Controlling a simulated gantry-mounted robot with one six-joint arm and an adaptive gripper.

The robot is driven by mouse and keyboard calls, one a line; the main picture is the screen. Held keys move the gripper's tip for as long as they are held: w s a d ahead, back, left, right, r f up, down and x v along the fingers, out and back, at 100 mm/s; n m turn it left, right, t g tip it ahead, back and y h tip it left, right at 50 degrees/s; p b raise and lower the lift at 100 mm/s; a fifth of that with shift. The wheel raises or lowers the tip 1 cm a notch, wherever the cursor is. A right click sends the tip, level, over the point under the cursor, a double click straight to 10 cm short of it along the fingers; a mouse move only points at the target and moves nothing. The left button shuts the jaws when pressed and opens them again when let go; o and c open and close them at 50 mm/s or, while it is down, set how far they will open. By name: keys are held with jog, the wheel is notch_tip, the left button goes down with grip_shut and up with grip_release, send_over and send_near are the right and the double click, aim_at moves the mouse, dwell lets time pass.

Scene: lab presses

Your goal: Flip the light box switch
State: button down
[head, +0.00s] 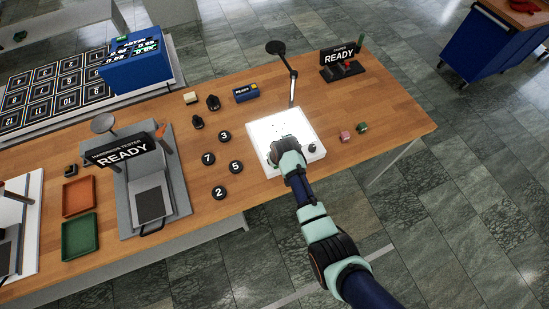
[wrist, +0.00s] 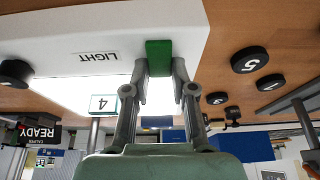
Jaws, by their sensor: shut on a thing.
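The light box (head: 264,130) lies on the wooden bench with its top panel glowing bright white. In the wrist view its white front edge (wrist: 55,30) carries the label LIGHT (wrist: 98,57). A green switch (wrist: 159,52) sits beside that label. My gripper (wrist: 160,75) has its two fingertips on either side of the switch and is shut on it. In the head view my gripper (head: 287,150) is over the front edge of the light box and hides the switch.
A lamp stand (head: 292,88) rises behind.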

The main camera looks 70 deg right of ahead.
jog(key=c, duration=1)
grip_release()
jog(key=shift+o, duration=0.2)
jog(key=v, duration=1.2)
